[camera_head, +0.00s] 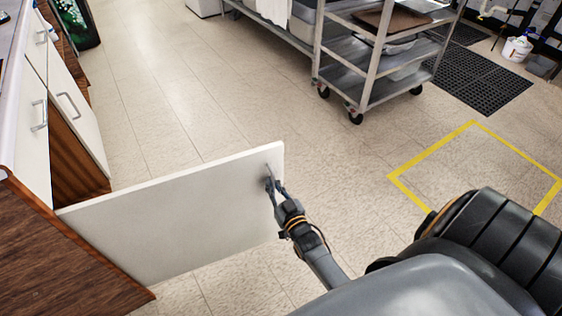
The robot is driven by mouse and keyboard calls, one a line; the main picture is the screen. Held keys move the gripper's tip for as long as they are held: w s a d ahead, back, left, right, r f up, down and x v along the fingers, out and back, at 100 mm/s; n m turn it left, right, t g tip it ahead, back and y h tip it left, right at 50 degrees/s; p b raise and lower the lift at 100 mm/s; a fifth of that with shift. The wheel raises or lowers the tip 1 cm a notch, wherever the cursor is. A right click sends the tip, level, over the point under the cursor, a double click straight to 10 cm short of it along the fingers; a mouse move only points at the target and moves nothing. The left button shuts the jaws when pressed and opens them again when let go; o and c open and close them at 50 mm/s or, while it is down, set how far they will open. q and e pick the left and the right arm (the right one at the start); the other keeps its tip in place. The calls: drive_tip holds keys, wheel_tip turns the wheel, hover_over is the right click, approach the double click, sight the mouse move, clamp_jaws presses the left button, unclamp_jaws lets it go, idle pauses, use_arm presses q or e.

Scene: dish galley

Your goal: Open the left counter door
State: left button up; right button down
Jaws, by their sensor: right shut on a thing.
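The white counter door (180,215) stands swung wide out from the counter (60,255) at the left, over the floor. Its hinge side meets the wooden cabinet front at the lower left. My right gripper (271,183) is at the door's free edge, near the top corner, shut on the grey handle (268,173). The fingers partly hide the handle. My left gripper is out of view.
Other white counter fronts with handles (75,100) are further back at the left. A metal cart (365,75) on casters stands at the top. A black floor mat (485,85) and a yellow floor outline (430,150) are at right. The middle floor is clear.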

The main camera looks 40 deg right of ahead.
drive_tip(key=shift+s+a+r, duration=0.1)
drive_tip(key=shift+s+a, duration=0.05)
drive_tip(key=shift+s, duration=0.45)
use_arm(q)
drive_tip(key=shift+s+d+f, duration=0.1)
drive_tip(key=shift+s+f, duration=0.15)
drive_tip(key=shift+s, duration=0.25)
use_arm(e)
drive_tip(key=c, duration=1.7)
unclamp_jaws()
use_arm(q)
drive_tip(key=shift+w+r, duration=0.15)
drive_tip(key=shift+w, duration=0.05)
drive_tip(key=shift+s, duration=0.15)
use_arm(e)
drive_tip(key=s+a, duration=0.2)
drive_tip(key=s, duration=1)
